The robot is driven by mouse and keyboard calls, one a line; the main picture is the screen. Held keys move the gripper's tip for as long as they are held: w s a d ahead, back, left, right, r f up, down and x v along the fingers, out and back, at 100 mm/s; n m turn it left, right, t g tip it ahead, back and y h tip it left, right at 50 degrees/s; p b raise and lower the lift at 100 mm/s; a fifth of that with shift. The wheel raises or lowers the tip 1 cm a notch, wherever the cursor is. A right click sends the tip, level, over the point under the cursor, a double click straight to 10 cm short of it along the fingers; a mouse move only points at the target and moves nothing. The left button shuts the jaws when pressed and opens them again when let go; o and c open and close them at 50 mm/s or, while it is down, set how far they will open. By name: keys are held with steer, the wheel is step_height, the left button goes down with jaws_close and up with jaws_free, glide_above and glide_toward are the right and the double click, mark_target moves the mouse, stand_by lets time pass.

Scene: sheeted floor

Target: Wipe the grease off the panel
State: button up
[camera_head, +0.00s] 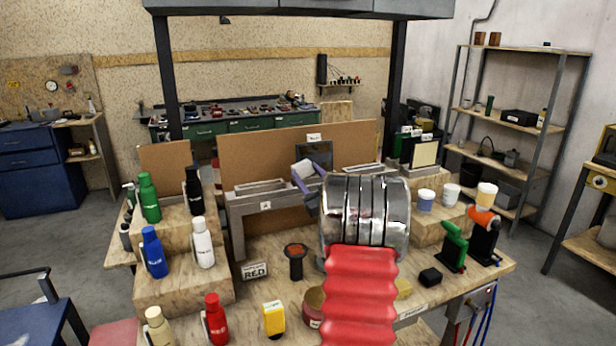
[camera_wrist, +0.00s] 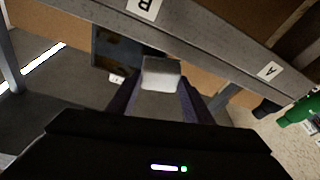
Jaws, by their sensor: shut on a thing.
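My gripper (camera_head: 304,178) is out past the near bench, by the grey frame, with its purple fingers shut on a pale block (camera_head: 303,168). In the wrist view the block (camera_wrist: 161,70) sits between the fingertips, its grey-white end facing away from me. A dark panel (camera_head: 320,151) stands just behind the gripper. In the wrist view the panel (camera_wrist: 112,47) is beyond the block and partly hidden by it. I cannot make out the grease clearly, nor tell whether the block touches the panel.
The grey frame (camera_head: 238,240) with sign A runs beside the gripper; signs B (camera_wrist: 147,8) and A (camera_wrist: 269,70) show close in the wrist view. Bottles, including a green one (camera_head: 149,197), stand on wooden steps at left. Cups (camera_head: 451,193) stand at right.

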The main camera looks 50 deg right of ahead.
steer(key=shift+w+d+f, duration=0.1)
steer(key=shift+w+d, duration=0.4)
steer(key=shift+w, duration=0.25)
stand_by(0.9)
steer(key=shift+s+d, duration=0.55)
steer(key=shift+d, duration=0.3)
steer(key=shift+s+d, duration=0.55)
steer(key=shift+d, duration=0.25)
steer(key=shift+s+d, duration=0.5)
steer(key=shift+d, duration=0.4)
steer(key=shift+s+d, duration=0.45)
steer(key=shift+d, duration=0.45)
steer(key=shift+d, duration=0.1)
steer(key=shift+s+d, duration=0.55)
steer(key=shift+d, duration=0.25)
steer(key=shift+s+d, duration=0.5)
steer(key=shift+d, duration=0.25)
steer(key=shift+w+d+r, duration=0.15)
steer(key=shift+w+r, duration=0.05)
steer(key=shift+r, duration=0.85)
